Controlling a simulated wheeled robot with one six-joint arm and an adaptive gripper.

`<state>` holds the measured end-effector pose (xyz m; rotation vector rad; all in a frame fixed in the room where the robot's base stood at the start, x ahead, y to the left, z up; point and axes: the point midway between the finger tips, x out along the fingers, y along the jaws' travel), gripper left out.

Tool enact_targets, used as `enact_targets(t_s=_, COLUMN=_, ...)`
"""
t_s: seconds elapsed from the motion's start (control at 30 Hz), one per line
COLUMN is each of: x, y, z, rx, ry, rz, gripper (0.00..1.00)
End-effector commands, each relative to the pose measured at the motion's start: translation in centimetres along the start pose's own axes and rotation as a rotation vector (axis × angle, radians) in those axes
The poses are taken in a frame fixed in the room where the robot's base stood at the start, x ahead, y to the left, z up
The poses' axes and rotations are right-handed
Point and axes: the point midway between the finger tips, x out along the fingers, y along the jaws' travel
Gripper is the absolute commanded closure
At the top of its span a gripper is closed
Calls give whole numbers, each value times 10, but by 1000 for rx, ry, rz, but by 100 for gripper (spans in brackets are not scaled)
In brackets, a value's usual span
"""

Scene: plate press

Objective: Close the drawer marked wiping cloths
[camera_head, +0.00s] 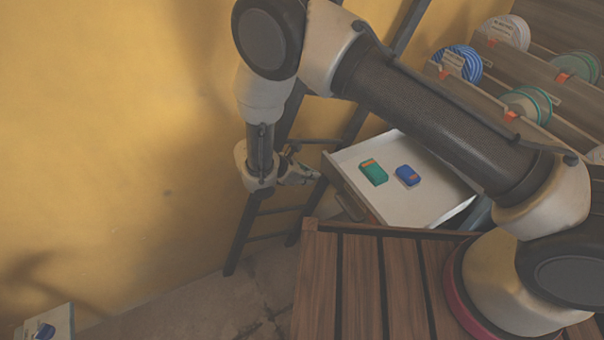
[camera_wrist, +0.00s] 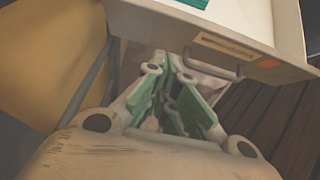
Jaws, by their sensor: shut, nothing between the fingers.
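A drawer (camera_head: 418,207) stands pulled out beside the wooden slatted surface. Its pale inside holds a green packet (camera_head: 373,172) and a blue packet (camera_head: 408,176). In the wrist view the drawer front (camera_wrist: 168,28) shows a label strip and a dark bar handle (camera_wrist: 212,68). The label's words are too small to read, so I cannot tell which drawer it is. My gripper (camera_head: 304,173) is shut and empty, just outside the drawer's front at its left. In the wrist view my gripper (camera_wrist: 172,80) points toward the front; I cannot tell whether it touches.
A dark ladder-like frame (camera_head: 243,235) stands against the yellow wall behind my gripper. Sloped shelves with plates (camera_head: 462,62) rise at the upper right. The slatted wooden top (camera_head: 360,285) lies in front of the drawer. A small pale box (camera_head: 60,322) is at the lower left.

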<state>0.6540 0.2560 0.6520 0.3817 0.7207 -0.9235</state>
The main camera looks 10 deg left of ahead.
Motion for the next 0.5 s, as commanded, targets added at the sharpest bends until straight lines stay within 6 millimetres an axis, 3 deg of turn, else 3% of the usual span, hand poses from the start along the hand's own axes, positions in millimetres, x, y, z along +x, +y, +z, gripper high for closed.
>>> enact_targets(t_s=0.17, x=38, y=-1, z=1, rx=0, ry=0, rz=-4, gripper=100)
enact_targets(t_s=0.3, x=51, y=0, z=18, rx=1, ry=0, rz=-2, gripper=100)
enact_targets(t_s=0.5, x=61, y=0, z=27, rx=2, ry=1, rz=-1, gripper=100)
